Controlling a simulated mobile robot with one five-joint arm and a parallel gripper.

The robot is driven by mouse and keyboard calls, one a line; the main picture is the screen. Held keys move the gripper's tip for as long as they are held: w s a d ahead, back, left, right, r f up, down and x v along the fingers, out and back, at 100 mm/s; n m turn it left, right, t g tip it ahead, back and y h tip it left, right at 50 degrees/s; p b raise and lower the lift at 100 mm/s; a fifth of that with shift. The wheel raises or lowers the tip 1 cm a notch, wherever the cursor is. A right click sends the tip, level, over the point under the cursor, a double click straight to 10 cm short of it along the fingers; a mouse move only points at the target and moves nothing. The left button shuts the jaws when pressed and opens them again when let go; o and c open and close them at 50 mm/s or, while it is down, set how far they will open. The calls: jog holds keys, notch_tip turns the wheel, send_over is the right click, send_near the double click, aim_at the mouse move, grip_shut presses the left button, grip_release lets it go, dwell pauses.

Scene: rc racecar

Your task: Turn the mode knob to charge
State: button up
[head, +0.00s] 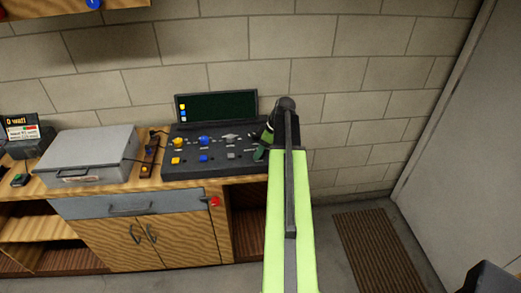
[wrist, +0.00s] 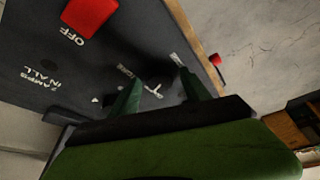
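A dark control panel (head: 185,171) with an upright screen (head: 217,106) stands on the wooden bench in the head view. It carries yellow (head: 178,142), blue (head: 203,140) and grey (head: 230,137) knobs. I cannot tell which control is the mode knob; it may be hidden by my arm or gripper. My gripper (head: 266,140) is at the panel's right end. In the wrist view my gripper (wrist: 160,79) has its two green fingers apart over the panel, with small partly hidden white lettering near them. Nothing is visible between the fingers. A red block (wrist: 88,15) beside "OFF" sits farther up.
A grey metal case (head: 88,157) and a small dark device (head: 26,135) stand left on the bench. A red fitting (head: 214,201) sticks out from the cabinet front. A brick wall is behind; a brown mat (head: 378,255) lies on the open floor at right.

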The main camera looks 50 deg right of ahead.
jog(key=p+v, duration=1.6)
jog(key=v, duration=0.1)
jog(key=shift+r, duration=0.25)
jog(key=shift+s, duration=0.1)
